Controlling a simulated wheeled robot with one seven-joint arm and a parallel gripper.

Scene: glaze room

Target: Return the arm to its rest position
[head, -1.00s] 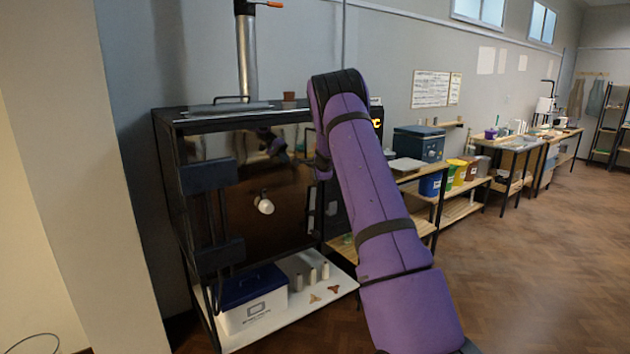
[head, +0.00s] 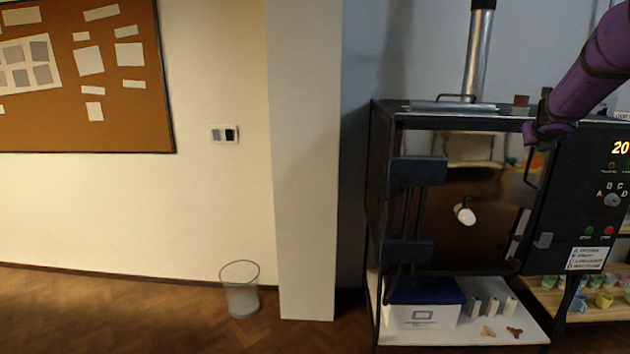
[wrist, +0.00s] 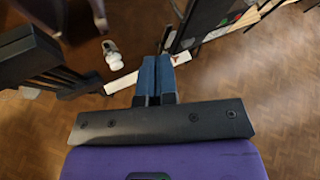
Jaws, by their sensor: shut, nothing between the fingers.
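My gripper shows in the wrist view (wrist: 156,75), its two blue-grey fingers pressed together with nothing between them. My purple arm (head: 585,80) enters the head view from the upper right and passes in front of the black kiln (head: 385,220). My fingers are not visible in the head view. In the wrist view the fingers point over the floor near the kiln's dark parts, and I see no contact with anything.
The kiln's control panel (head: 600,190) is at the right. A blue-lidded white box (head: 420,312) sits on the white shelf below. A corkboard (head: 80,75) hangs at left. The left floor is clear.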

